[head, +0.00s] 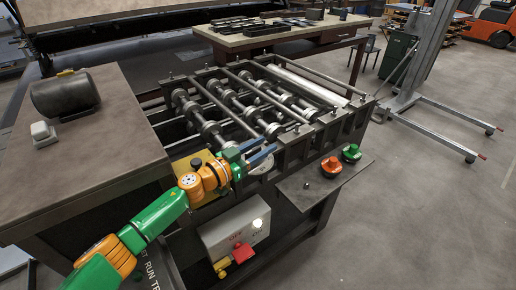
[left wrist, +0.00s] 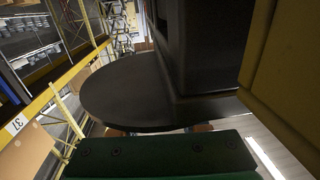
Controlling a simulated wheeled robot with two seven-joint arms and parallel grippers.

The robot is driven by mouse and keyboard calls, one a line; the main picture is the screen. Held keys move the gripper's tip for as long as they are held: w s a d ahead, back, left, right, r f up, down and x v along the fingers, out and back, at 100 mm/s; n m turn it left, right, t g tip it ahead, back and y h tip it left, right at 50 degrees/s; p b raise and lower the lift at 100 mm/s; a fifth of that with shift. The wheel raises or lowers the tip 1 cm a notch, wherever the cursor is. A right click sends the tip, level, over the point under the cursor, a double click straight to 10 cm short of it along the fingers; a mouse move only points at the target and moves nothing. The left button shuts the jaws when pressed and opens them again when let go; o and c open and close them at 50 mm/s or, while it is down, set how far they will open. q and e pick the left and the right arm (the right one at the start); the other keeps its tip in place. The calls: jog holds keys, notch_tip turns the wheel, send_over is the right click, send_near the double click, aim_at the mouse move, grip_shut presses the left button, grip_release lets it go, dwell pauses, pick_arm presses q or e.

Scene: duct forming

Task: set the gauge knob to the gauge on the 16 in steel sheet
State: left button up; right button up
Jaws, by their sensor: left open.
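My left gripper (head: 268,149) is open at the near side of the roll-forming machine (head: 285,155), its two blue fingers pointing right. A round grey disc (head: 261,170), perhaps the gauge knob's dial, lies just below the fingers in the head view and is partly covered. In the left wrist view a dark round plate (left wrist: 118,92) with a black block (left wrist: 205,45) on it fills the middle, very close. I cannot tell whether the fingers touch it. No gauge marks are readable. I cannot identify the 16 in steel sheet or its label. My right gripper is not in view.
An orange knob (head: 331,166) and a green knob (head: 351,153) sit on the small side shelf (head: 318,190). A grey box (head: 235,228) with a red part is below my arm. A brown table (head: 110,150) stands left.

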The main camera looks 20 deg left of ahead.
pick_arm(q)
jog(key=v, duration=0.5)
jog(key=shift+s+a+f+b, duration=0.15)
jog(key=shift+s+b, duration=0.15)
jog(key=shift+b, duration=0.1)
jog(key=shift+s+a, duration=0.25)
jog(key=shift+s, duration=0.2)
jog(key=shift+w, duration=0.1)
